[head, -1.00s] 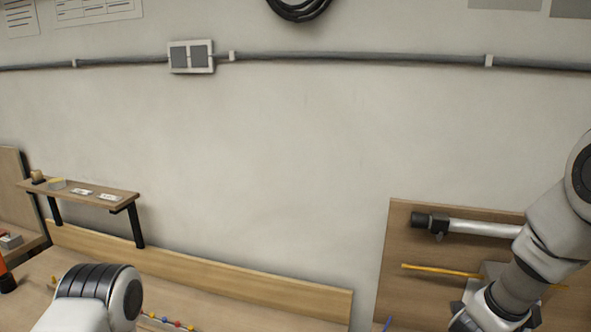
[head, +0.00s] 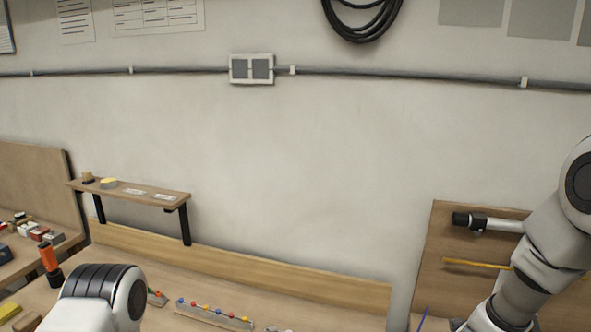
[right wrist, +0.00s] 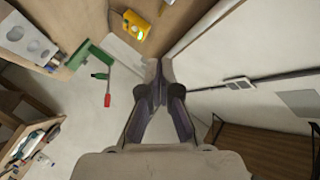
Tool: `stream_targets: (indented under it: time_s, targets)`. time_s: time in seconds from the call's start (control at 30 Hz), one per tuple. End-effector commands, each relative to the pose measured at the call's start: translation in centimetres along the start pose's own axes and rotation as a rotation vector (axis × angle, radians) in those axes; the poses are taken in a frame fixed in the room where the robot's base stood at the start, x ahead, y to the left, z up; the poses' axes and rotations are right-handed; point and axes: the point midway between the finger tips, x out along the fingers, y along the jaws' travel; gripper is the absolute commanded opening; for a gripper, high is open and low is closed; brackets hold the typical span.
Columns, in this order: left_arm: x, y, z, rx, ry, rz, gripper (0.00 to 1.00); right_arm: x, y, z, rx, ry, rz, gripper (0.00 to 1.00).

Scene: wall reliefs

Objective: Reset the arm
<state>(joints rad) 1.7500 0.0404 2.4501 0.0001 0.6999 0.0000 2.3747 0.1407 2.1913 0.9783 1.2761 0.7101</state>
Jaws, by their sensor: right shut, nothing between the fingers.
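My right arm comes in at the right edge of the head view, in front of a wooden wall panel; its gripper is out of that view. In the right wrist view, my right gripper (right wrist: 157,85) is shut with its fingertips together and nothing between them.
A wooden bench (head: 200,283) with a shelf (head: 130,190) stands along the wall. A wooden panel (head: 445,232) carries a dark-ended tube (head: 487,222) and a yellow rod (head: 476,264). A green bracket with a red handle (right wrist: 107,100) and a yellow box (right wrist: 134,30) show in the wrist view.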

Motion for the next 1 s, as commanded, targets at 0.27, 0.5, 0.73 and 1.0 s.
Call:
stream_targets:
  time_s: [0.27, 0.5, 0.73, 1.0]
  targets:
    - [0.0, 0.0, 0.0, 0.001, 0.001, 0.0, 0.89, -1.0, 6.3, 6.5, -0.347, -0.243, 0.015, 0.0]
    - [0.0, 0.0, 0.0, 0.0, 0.0, 0.0, 0.89, -4.6, 15.7, 12.3, -0.759, -0.564, 0.028, 0.0]
    - [0.0, 0.0, 0.0, 0.0, 0.0, 0.0, 0.89, -12.3, 28.8, 15.3, -1.237, -1.02, 0.017, 0.0]
    - [0.0, 0.0, 0.0, 0.001, 0.0, 0.0, 0.89, -21.2, 39.2, 13.0, -1.592, -1.488, -0.044, 0.0]
